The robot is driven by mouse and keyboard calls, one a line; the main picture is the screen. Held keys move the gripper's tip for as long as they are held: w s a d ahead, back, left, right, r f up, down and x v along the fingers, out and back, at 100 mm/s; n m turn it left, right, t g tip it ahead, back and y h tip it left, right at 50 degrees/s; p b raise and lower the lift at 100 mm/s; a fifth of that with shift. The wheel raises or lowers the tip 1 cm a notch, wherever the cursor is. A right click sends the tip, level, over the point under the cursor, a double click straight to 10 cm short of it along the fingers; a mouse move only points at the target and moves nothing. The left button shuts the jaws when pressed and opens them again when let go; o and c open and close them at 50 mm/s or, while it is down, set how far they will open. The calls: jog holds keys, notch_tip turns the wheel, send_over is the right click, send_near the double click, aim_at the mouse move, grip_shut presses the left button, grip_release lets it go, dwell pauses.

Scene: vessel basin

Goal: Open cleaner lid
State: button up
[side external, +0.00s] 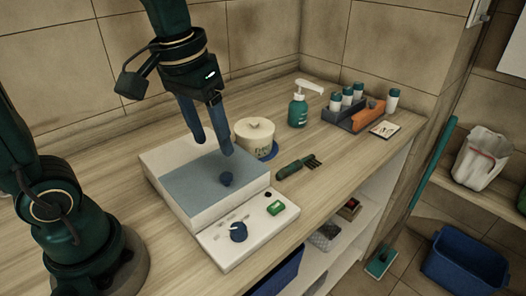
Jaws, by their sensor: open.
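The cleaner (158,160) is a white box on the wooden counter. The cleaner's sloped front panel bears a dark dial (238,231) and a small green display (276,208). My gripper (213,146) points down above the back part of the lid, with its two blue fingers apart and nothing between them.
A cream lidded pot (255,135) on a blue base stands close behind the cleaner. A dark green brush (297,167) lies to its right. A green pump bottle (298,110) and a rack (350,117) of several vials stand farther back. The tiled wall borders the counter.

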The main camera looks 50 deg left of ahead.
aim_at(227, 175)
jog(key=shift+g, duration=0.9)
jog(key=w+f, duration=0.2)
jog(key=f, duration=0.1)
jog(key=shift+w+a, duration=0.3)
jog(key=shift+f, duration=3.1)
grip_shut()
jog(key=shift+a, duration=0.1)
